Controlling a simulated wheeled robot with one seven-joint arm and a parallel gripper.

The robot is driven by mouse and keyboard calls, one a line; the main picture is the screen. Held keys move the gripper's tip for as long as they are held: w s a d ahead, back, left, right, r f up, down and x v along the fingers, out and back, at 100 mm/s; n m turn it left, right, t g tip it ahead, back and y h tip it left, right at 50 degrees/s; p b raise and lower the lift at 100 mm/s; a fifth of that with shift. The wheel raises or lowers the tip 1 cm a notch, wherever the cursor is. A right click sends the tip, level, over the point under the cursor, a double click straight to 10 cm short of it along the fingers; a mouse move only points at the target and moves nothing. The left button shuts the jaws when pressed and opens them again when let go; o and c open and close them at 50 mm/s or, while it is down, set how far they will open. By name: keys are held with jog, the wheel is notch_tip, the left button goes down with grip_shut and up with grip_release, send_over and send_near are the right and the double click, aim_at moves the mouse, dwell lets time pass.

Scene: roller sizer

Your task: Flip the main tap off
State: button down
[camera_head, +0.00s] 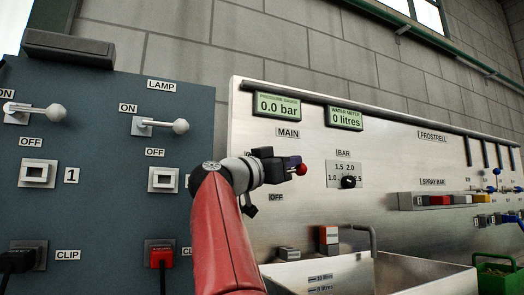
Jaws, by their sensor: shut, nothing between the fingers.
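The main tap shows as a red ball knob (301,170) on the steel panel, between the MAIN label (288,133) above and the OFF label (276,197) below. The rest of its lever is hidden behind my gripper, so I cannot tell its exact tilt. My gripper (290,163), dark and at the end of my red arm, is shut and empty. Its tip is right beside the red knob in the picture; I cannot tell whether they touch. The pressure gauge (277,104) reads 0.0 bar and the water meter (345,118) reads 0 litres.
A bar selector knob (348,182) is right of the tap. A steel trough (320,276) juts out below. The dark panel (100,120) at left carries protruding switch levers, including the lamp lever (180,126). Spray bar switches (440,200) and a green crate (497,276) are at right.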

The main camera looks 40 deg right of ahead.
jog(key=shift+d+f+y, duration=0.1)
jog(key=shift+f+y, duration=0.05)
jog(key=shift+y, duration=0.25)
dwell(0.5)
jog(key=b+v, duration=0.1)
jog(key=v, duration=0.7)
dwell(0.5)
